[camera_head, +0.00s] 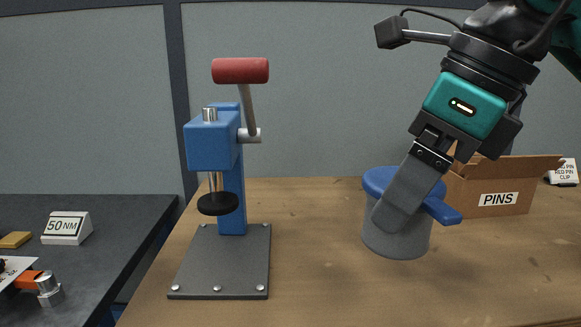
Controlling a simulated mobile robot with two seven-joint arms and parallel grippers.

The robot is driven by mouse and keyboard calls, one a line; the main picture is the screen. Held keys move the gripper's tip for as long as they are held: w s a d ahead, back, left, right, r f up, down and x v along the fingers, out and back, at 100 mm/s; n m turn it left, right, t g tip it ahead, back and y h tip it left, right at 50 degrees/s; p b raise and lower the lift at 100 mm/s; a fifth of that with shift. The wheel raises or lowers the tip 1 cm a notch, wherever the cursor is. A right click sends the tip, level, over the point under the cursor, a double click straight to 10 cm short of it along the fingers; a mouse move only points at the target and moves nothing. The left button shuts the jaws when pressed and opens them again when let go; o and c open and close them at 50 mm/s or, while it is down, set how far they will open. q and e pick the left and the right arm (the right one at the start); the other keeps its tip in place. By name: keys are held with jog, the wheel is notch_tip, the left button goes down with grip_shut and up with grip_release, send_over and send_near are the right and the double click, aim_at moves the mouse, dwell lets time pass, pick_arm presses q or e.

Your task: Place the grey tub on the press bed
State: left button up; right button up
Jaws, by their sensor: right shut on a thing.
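The grey tub (380,236) with a blue rim and a blue side tab is at the right of the wooden table. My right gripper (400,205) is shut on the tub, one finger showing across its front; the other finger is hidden. The tub looks upright and slightly tilted; I cannot tell whether its base touches the table. The press bed (226,262) is a dark bolted plate at the left, bare on top. Above it stands the blue press (212,147) with a black round pad (217,204) and a red-handled lever (240,71) raised. My left gripper is not in view.
An open cardboard box marked PINS (485,190) stands behind the tub at the right. Clear wooden table (315,245) lies between tub and press bed. A dark bench (110,235) at the left holds a 50 NM sign (66,228).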

jog(key=shift+w+d+f+n+g+p, duration=0.2)
jog(key=shift+w+n+g+p, duration=0.15)
jog(key=shift+w+n, duration=0.3)
jog(key=shift+w+f+n+g, duration=0.1)
jog(key=shift+f+n+g, duration=0.15)
jog(key=shift+n, duration=0.4)
jog(key=w+d+f+n+g+h+p, duration=0.1)
jog(key=d+f+n+g+p, duration=0.1)
jog(key=f+n, duration=0.3)
jog(key=w+d+f+n+g+h+p, duration=0.1)
jog(key=d+f+n+g+p, duration=0.1)
jog(key=n, duration=0.7)
jog(key=w+d+f+n+g+h+p, duration=0.1)
jog(key=d+f+n+p, duration=0.2)
jog(key=f+n+p, duration=0.3)
notch_tip(320, 180, down, 2)
jog(key=shift+d+f+n+g+h, duration=0.15)
jog(key=shift+n+g+h, duration=0.25)
jog(key=shift+n, duration=0.6)
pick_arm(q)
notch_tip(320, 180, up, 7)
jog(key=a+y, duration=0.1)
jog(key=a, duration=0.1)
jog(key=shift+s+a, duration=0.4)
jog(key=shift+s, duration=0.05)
